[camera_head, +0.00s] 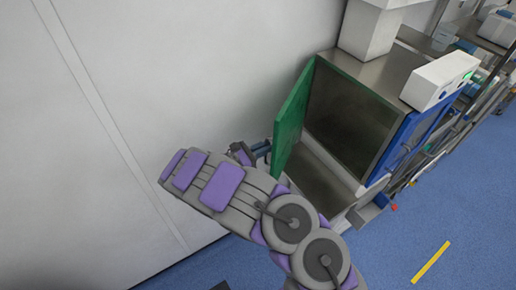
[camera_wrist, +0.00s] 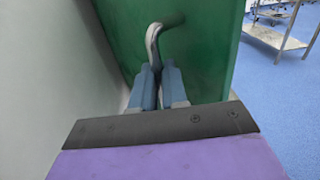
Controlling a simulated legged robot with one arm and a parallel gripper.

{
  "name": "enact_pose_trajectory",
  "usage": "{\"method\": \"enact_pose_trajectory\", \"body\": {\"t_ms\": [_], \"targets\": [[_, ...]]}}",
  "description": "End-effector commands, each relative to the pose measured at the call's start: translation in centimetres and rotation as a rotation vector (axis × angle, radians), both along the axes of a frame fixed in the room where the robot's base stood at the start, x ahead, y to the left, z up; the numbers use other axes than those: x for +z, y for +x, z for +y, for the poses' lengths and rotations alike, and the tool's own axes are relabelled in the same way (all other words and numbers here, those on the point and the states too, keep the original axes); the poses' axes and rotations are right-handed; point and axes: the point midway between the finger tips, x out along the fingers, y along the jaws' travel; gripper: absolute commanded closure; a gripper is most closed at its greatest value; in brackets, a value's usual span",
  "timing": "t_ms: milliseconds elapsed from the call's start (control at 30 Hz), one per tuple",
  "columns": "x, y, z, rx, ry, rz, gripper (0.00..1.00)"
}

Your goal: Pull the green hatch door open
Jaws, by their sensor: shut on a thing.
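The green hatch door (camera_head: 292,118) stands swung out from the left edge of a metal cabinet (camera_head: 377,72), whose dark inside shows in the head view. In the wrist view the door's green face (camera_wrist: 205,48) fills the middle, with a curved grey handle (camera_wrist: 153,42) on it. My gripper (camera_wrist: 158,76) is shut on the lower end of the handle. In the head view my gripper (camera_head: 262,147) is at the door's lower left, partly hidden by the door and my wrist.
A pale wall (camera_head: 150,75) runs close along the left of the door and my arm. A white box (camera_head: 440,80) sits on the cabinet's right. Open blue floor (camera_head: 440,215) with a yellow stripe (camera_head: 431,262) lies at the right front. A metal trolley (camera_wrist: 275,38) stands beyond the door.

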Motion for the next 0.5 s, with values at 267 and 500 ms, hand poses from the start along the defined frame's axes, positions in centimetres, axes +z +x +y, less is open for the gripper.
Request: {"method": "enact_pose_trajectory", "body": {"t_ms": [267, 500], "targets": [[0.5, 0.3, 0.2, -0.004, -0.013, -0.008, 0.71], [0.0, 0.2, 1.2, -0.002, -0.017, -0.004, 0.71]]}}
